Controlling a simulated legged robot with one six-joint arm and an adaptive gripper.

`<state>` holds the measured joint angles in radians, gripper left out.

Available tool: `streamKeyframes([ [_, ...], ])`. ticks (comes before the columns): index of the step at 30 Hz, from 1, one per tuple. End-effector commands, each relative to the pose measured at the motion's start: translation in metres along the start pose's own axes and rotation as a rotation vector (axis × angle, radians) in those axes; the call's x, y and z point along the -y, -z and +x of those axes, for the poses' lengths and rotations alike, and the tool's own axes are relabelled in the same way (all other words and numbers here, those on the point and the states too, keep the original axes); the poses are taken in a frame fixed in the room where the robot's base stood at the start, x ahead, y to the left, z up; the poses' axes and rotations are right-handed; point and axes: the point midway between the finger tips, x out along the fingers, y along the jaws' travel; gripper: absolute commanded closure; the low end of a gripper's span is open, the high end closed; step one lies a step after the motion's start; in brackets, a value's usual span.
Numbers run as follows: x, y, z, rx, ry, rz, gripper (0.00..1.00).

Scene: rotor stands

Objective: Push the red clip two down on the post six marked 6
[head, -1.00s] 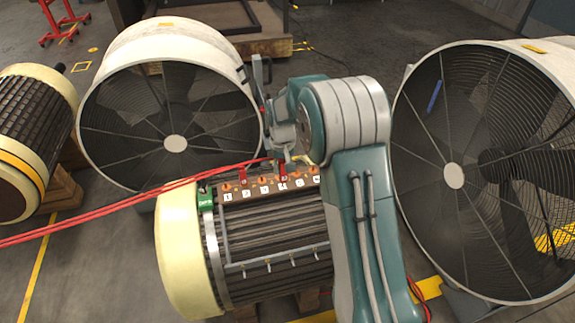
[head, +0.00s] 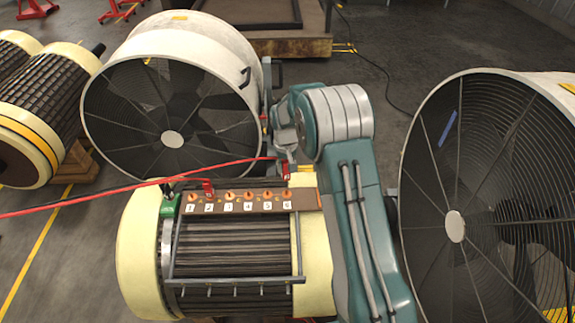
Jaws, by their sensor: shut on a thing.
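A brown terminal board (head: 312,200) with a row of orange posts and white number labels lies along the top of the rotor. Post six (head: 287,195), marked 6, is at the right end of the row. One red clip (head: 208,187) sits at post 2. My gripper (head: 285,160) is shut on another red clip (head: 286,171), red clip two, above and just behind post six. The fingers are small and partly hidden by my arm. Whether the clip touches the post cannot be told.
Red cables (head: 110,197) come in from the left to the clips. A black clip sits by a green block (head: 169,207) at the board's left end. Large fans stand behind left (head: 172,110) and at the right (head: 480,200). Another rotor (head: 40,115) lies far left.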

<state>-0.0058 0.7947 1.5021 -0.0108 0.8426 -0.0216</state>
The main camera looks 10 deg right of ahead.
Motion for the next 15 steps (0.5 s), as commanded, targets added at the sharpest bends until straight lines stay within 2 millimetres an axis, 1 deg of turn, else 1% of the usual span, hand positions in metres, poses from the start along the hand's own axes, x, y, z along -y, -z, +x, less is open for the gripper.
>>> streamKeyframes([
  [8, 0.003, 0.001, 0.006, 0.001, -0.002, -0.002, 1.0],
  [15, -0.002, 0.001, 0.021, 0.001, 0.002, -0.001, 1.0],
])
